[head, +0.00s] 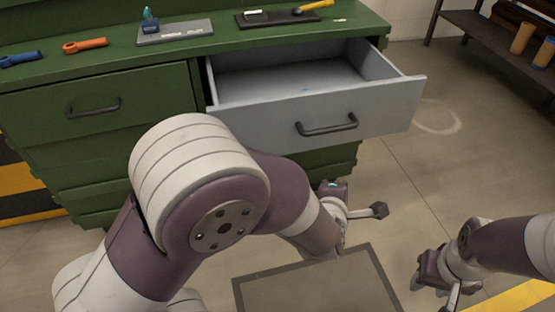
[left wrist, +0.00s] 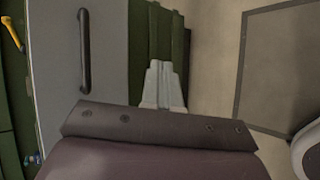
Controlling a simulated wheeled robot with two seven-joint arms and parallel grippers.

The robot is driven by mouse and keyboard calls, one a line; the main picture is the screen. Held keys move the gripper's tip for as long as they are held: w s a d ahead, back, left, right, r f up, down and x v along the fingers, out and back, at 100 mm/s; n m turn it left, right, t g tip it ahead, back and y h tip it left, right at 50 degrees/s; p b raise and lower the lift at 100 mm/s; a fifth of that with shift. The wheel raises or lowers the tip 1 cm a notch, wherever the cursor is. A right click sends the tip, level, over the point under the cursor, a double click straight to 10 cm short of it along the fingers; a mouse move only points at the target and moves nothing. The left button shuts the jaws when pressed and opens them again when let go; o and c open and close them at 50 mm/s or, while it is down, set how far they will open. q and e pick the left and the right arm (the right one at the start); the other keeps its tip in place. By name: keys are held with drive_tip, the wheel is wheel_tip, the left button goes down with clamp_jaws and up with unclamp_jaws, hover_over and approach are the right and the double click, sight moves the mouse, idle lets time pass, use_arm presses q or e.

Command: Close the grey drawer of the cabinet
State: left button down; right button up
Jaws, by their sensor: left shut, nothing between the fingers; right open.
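The green cabinet (head: 150,75) has its grey drawer (head: 375,118) pulled out at the upper right, with much of its inside showing. A dark bar handle (head: 327,125) is on the drawer front. In the left wrist view the grey front (left wrist: 60,80) and the handle (left wrist: 84,50) fill the left side. My left gripper (left wrist: 163,85) is shut and empty, its pale fingers beside the drawer front, over the green cabinet in that view; I cannot tell any contact. My right gripper (head: 448,290) is open, low at the right, away from the drawer.
The cabinet top holds an orange tool (head: 85,45), a blue tool (head: 20,58), a grey plate (head: 175,33) with a small bottle, and a dark tray (head: 275,18) with a yellow-handled tool. A shelf (head: 480,30) stands at the back right. The floor right of the drawer is clear.

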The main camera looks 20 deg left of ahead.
use_arm(q)
drive_tip(key=a+n+t+y+b, duration=0.2)
drive_tip(key=a+n+t+y, duration=0.15)
drive_tip(key=n, duration=0.75)
drive_tip(key=n+y+b, duration=0.1)
drive_tip(key=n+y, duration=0.6)
drive_tip(key=n, duration=0.5)
approach(277, 132)
drive_tip(key=b+x, duration=0.3)
drive_tip(key=x, duration=0.4)
drive_tip(key=shift+r, duration=0.1)
use_arm(e)
wheel_tip(277, 132, down, 8)
drive_tip(key=shift+r, duration=0.25)
